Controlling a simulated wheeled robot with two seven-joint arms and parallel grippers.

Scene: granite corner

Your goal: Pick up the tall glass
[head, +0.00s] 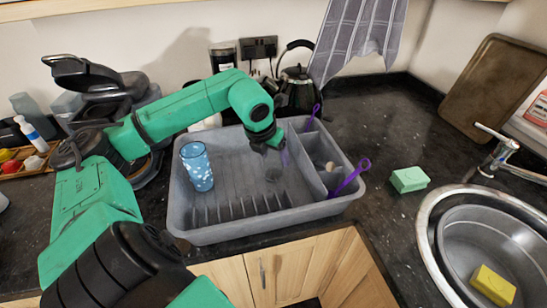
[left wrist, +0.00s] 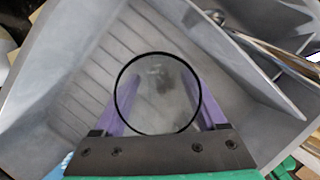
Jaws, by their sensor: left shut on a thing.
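A clear glass (head: 272,174) shows faintly below my left gripper (head: 276,155), over the ribbed floor of the grey dish rack (head: 245,228). In the left wrist view its round dark rim (left wrist: 158,54) lies between the two purple fingers of my left gripper (left wrist: 158,105). The gripper is shut on this glass. The head view does not clearly show whether the glass base touches the rack floor. A blue patterned cup (head: 197,167) stands apart at the left side of the rack. My right gripper is not in view.
Purple-handled utensils (head: 349,177) stand in the rack's right compartments. A green sponge (head: 409,179) lies on the dark counter (head: 385,140), left of the sink (head: 430,228) with a yellow sponge (head: 492,285). A kettle (head: 297,84) stands behind the rack. Counter right of the rack is mostly clear.

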